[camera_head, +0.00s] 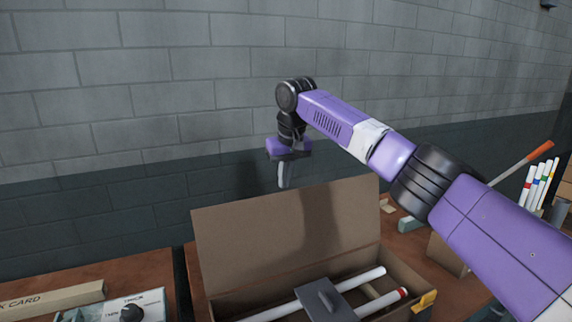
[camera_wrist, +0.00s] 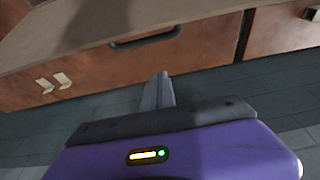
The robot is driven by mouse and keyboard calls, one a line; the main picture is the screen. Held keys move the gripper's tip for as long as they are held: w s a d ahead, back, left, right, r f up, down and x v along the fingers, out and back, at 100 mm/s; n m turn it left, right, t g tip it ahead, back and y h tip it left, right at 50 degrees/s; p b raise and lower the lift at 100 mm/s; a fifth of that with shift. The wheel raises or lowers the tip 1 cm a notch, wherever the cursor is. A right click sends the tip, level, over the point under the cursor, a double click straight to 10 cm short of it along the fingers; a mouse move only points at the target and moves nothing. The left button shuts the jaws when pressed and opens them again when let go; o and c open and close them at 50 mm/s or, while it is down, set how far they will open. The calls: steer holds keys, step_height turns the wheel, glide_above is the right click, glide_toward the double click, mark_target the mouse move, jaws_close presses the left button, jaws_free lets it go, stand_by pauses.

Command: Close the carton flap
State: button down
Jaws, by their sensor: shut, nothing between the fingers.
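The brown carton (camera_head: 398,268) stands on the wooden table with its large flap (camera_head: 255,235) raised upright at the back. White glass tubes (camera_head: 360,280) and a dark grey block with a handle (camera_head: 326,300) lie inside. My gripper (camera_head: 283,184) is shut and empty. In the head view it appears just above the flap's top edge, with its fingers pointing down; whether it touches the flap I cannot tell. The wrist view shows my gripper's fingers (camera_wrist: 159,82) together, with a brown panel edge (camera_wrist: 110,22), likely the flap, across the top.
A box with a dial (camera_head: 130,312) and a long carton strip (camera_head: 50,299) sit at the left. At the right, several white tubes with coloured bands (camera_head: 537,180) stand upright. A block wall is behind; a gap separates the tables.

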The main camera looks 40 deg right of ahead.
steer(key=shift+s+a+f+p, duration=0.1)
steer(key=shift+s+a+f, duration=0.15)
steer(key=shift+s, duration=0.3)
steer(key=shift+s+a+f+p, duration=0.15)
steer(key=shift+s+f, duration=0.15)
steer(key=shift+s, duration=0.25)
steer(key=shift+s+a+f+p, duration=0.15)
steer(key=shift+s+f, duration=0.15)
steer(key=shift+s, duration=0.25)
steer(key=shift+s+d, duration=0.1)
